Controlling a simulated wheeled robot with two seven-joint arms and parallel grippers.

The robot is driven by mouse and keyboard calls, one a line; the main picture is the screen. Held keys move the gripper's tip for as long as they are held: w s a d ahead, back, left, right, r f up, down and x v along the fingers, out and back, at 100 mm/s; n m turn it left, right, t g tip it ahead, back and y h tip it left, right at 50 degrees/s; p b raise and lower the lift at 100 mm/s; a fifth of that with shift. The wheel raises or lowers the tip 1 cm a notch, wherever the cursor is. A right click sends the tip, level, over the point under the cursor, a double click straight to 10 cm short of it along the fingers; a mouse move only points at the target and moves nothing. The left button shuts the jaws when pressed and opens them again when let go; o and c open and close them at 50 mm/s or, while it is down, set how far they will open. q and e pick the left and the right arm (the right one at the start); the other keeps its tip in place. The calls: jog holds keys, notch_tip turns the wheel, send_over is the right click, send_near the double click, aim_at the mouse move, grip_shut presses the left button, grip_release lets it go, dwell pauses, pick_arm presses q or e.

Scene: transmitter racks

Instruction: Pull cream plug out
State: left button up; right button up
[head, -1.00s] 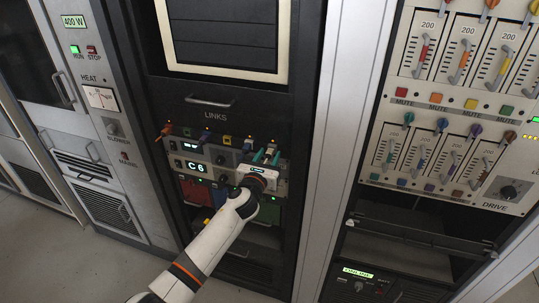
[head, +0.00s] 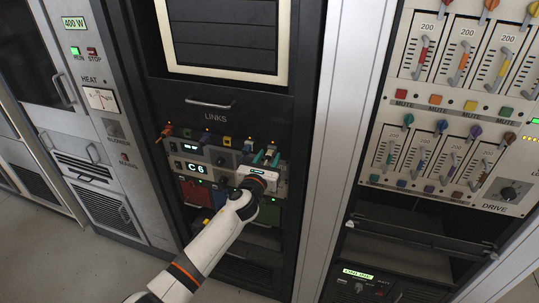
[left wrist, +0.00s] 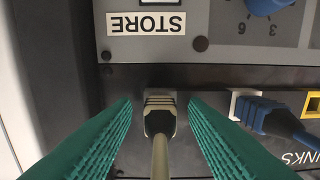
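The cream plug (left wrist: 160,112) sits in a socket of the dark LINKS panel, with its cable running down the left wrist view. In the head view the plug (head: 272,143) is small, at the right end of the plug row. My left gripper (left wrist: 160,122) is open, with one teal finger on each side of the plug and a gap showing on both sides. It also shows in the head view (head: 265,156), in front of the right end of the row. My right gripper is not in view.
A blue plug (left wrist: 268,115) is close beside the right finger in the left wrist view, with a yellow socket (left wrist: 313,104) beyond it. An orange plug (head: 167,130) is at the row's left end. A pale rack post (head: 345,130) stands to the right.

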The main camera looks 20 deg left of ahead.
aim_at(267, 160)
pick_arm(q)
grip_shut()
jog(key=shift+s, duration=0.1)
jog(key=shift+s+f, duration=0.1)
jog(key=shift+s, duration=0.05)
jog(key=shift+s+a+p, duration=0.15)
jog(key=shift+s+p, duration=0.95)
jog(key=shift+s, duration=1.7)
